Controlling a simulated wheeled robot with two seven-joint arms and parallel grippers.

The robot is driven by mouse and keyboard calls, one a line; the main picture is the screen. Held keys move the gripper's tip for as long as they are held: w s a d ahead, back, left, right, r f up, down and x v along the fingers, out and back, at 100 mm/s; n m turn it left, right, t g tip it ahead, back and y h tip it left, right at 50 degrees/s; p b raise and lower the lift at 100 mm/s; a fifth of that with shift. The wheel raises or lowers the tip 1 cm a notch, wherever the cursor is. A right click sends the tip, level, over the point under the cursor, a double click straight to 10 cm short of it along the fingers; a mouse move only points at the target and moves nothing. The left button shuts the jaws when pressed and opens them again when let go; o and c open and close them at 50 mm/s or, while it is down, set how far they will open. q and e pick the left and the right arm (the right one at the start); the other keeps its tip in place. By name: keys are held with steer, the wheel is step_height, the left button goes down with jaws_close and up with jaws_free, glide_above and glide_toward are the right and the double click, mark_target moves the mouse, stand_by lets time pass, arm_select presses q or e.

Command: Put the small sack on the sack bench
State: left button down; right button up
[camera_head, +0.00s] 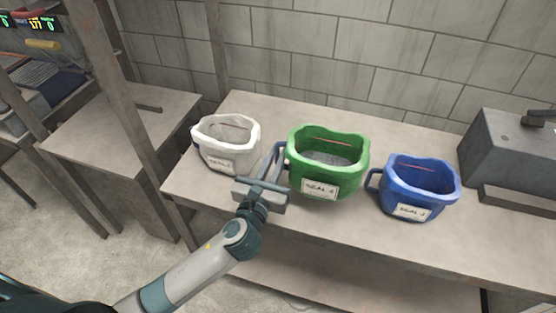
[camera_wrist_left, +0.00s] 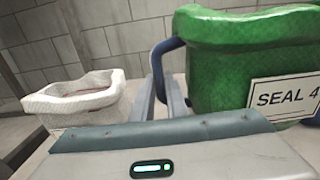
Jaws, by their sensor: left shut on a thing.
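Three open sacks are in a row at the long bench (camera_head: 235,222): a white one (camera_head: 214,158), a green one (camera_head: 327,180) and a blue one (camera_head: 425,190). Each has a white label; the green one reads "SEAL 4". My left gripper (camera_head: 276,152) is between the white and green sacks, shut on the dark handle at the green sack's left side. In the left wrist view the handle (camera_wrist_left: 160,62) runs between the fingers, beside the green sack (camera_wrist_left: 225,65). I cannot tell whether the green sack touches the bench top. My right gripper is not in view.
A grey metal box (camera_head: 505,155) stands at the bench's right end. A lower table (camera_head: 110,135) is on the left, behind an upright post (camera_head: 130,95). A block wall (camera_head: 340,60) closes the back. Some bench surface is free in front of the sacks.

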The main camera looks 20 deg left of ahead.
arm_select(q)
steer(key=w+a+f, duration=0.2)
steer(key=w+f, duration=0.2)
steer(key=w, duration=0.2)
steer(key=shift+w+a, duration=0.2)
steer(key=shift+w, duration=0.1)
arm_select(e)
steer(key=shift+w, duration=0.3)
